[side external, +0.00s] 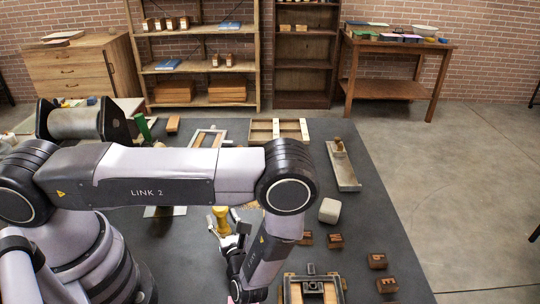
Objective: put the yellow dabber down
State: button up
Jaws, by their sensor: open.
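The yellow dabber (221,219) stands on the dark table, just left of my forearm, and looks upright. My gripper (227,222) is low at the dabber, with its fingers open and spread about it. Whether a finger touches the dabber cannot be told from here. The lower part of the gripper and the dabber's foot are partly hidden by the gripper's own parts and my forearm.
A pale rounded block (330,211) and several brown letter blocks (377,261) lie to the right. A wooden-framed press bed (312,288) is at the front. A long metal tray (343,166) and a compartmented wooden tray (262,131) lie farther back.

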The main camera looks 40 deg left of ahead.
jog(key=v, duration=1)
jog(key=shift+s+d, duration=0.1)
jog(key=shift+d, duration=0.2)
jog(key=shift+d+r, duration=0.2)
jog(key=shift+r, duration=0.05)
jog(key=a+r+n+g+h, duration=0.4)
jog(key=r+n, duration=0.3)
jog(key=r, duration=0.4)
jog(key=a+r+n+g+h, duration=0.2)
jog(key=r+n+g+h, duration=0.35)
jog(key=r, duration=0.55)
jog(key=s+a+r+n+t+h, duration=0.3)
jog(key=s+r+n+t, duration=0.1)
jog(key=r, duration=0.3)
jog(key=s+a+r+n+t+h, duration=0.3)
jog(key=s+r+n+t+h, duration=0.1)
jog(key=s+r+n, duration=0.2)
jog(key=shift+s+r, duration=0.25)
jog(key=shift+r, duration=0.4)
